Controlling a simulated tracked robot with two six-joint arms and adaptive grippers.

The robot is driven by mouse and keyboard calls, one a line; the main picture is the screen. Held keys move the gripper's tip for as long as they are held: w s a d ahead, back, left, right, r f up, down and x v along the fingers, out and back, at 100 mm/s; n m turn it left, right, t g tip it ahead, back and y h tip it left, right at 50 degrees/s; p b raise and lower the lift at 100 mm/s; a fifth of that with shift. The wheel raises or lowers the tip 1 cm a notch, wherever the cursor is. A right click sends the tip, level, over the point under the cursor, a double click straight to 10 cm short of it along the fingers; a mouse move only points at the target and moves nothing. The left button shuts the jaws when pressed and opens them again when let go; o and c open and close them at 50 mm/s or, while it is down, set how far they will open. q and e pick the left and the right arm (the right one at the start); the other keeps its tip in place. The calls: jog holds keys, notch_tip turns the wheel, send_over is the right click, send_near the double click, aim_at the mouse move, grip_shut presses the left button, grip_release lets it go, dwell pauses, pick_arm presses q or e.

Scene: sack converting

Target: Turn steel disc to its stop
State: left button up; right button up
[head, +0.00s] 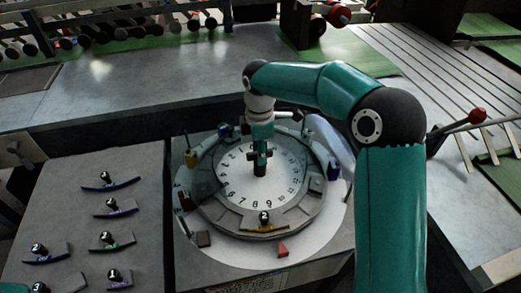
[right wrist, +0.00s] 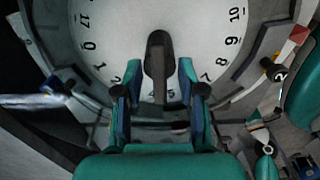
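The disc (head: 287,172) is a pale round dial with black numerals around its face, set inside a grey ring (head: 222,222). It fills the top of the right wrist view (right wrist: 110,40). A dark upright handle (right wrist: 157,65) stands on the disc. My right gripper (head: 260,160) points down over the disc's middle. In the right wrist view its fingers (right wrist: 159,85) are apart, one on each side of the handle, with a visible gap to it. The handle's lower part is partly hidden in the head view. My left gripper is not in view.
Blocks and small fittings surround the disc, including a numbered black knob (head: 264,216) and a red wedge (head: 282,250). A grey plate (head: 70,210) at left holds several curved pieces with black knobs. A red-knobbed lever (head: 476,116) stands at right. The grey bench behind is clear.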

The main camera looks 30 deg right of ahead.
jog(key=shift+s, duration=0.1)
grip_shut()
jog(key=shift+d+f, duration=0.1)
dwell(0.4)
